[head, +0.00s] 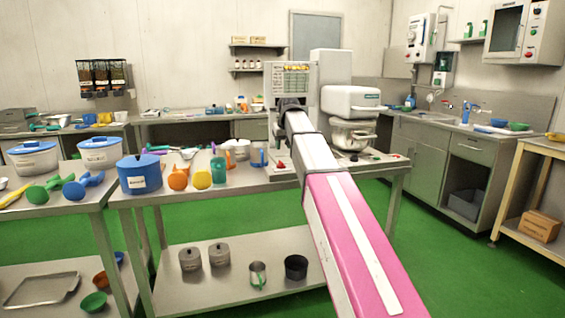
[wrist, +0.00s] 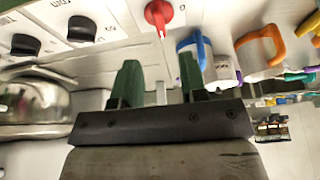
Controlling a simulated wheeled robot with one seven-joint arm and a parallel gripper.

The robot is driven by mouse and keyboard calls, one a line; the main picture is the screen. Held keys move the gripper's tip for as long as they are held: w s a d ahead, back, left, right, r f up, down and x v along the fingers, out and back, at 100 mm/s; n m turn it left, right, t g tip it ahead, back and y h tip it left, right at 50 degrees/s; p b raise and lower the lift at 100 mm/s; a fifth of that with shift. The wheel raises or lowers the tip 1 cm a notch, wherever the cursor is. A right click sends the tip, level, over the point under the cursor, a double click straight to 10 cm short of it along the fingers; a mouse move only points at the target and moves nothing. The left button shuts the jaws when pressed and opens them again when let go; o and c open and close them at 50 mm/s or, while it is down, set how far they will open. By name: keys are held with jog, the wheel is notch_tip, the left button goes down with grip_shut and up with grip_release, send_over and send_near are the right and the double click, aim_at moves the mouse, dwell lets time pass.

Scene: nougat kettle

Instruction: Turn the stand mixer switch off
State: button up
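The white stand mixer (head: 349,99) stands on the middle metal table, with its steel bowl (head: 352,136) below the head. A bowl also shows at the left of the wrist view (wrist: 30,102). In the wrist view, a red rotary switch (wrist: 158,13) with a pale pointer mark sits on a light panel at the top. My gripper (wrist: 157,78) has its two dark green fingers spread, with nothing held between them. The red switch lies beyond the fingertips, roughly in line with the gap, and looks apart from them. In the head view my arm hides the gripper.
Two black knobs (wrist: 80,29) sit left of the red switch. A blue-handled mug (wrist: 190,46) and an orange-handled one (wrist: 263,46) are to its right. In the head view, a blue pot (head: 139,175) and several colored vessels crowd the table's left part.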

aim_at(281, 161)
jog(key=x, duration=0.9)
jog(key=shift+f, duration=0.25)
jog(key=shift+c, duration=0.3)
grip_shut()
